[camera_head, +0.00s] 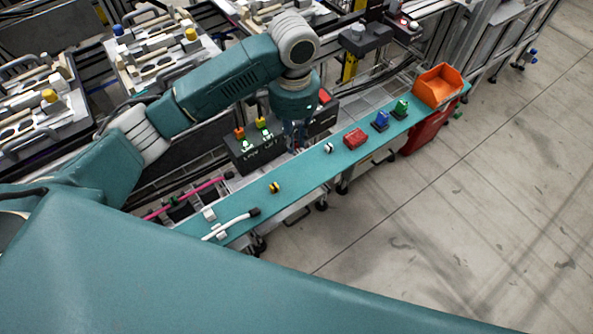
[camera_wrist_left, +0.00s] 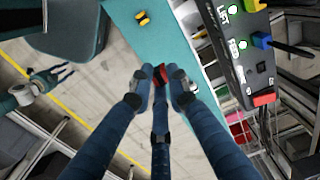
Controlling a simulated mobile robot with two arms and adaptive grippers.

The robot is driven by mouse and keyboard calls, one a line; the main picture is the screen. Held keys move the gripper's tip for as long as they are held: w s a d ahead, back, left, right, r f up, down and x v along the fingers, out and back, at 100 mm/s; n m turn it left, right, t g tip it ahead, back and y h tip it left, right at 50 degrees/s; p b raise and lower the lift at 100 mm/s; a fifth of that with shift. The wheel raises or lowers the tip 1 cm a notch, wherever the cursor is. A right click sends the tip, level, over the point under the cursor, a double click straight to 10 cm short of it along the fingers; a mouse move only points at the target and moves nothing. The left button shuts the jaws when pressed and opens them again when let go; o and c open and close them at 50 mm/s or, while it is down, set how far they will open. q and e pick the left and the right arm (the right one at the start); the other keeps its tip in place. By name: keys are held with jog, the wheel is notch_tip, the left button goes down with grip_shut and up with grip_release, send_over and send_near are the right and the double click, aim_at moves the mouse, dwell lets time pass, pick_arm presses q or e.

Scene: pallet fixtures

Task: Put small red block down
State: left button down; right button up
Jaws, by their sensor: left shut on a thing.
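My left gripper (camera_head: 297,137) hangs over the back edge of the narrow teal table (camera_head: 240,200), beside a dark control box. In the left wrist view its fingers (camera_wrist_left: 160,82) are closed around a small red block (camera_wrist_left: 160,74). The block is almost hidden by the fingers and cannot be made out in the head view. I cannot tell how high it is above the surface.
On the table are a yellow-black piece (camera_head: 275,187), a small white-black piece (camera_head: 328,148), a larger red block (camera_head: 355,138), a blue block (camera_head: 381,120), a green block (camera_head: 401,109) and an orange bin (camera_head: 438,86). The control box (camera_head: 258,150) with lit buttons stands behind. Bare tabletop lies between the pieces.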

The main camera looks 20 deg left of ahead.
aim_at(294, 178)
pick_arm(q)
notch_tip(294, 178, down, 14)
jog(key=shift+f, duration=0.15)
pick_arm(e)
jog(key=shift+s+d, duration=0.15)
jog(key=shift+s, duration=0.15)
pick_arm(q)
jog(key=shift+f, duration=0.2)
jog(key=c, duration=1.7)
grip_release()
pick_arm(e)
jog(key=shift+a, duration=0.2)
pick_arm(q)
jog(key=shift+o, duration=0.2)
jog(key=shift+r, duration=0.15)
notch_tip(294, 178, up, 12)
jog(key=shift+r, duration=0.1)
pick_arm(e)
jog(key=shift+d, duration=0.2)
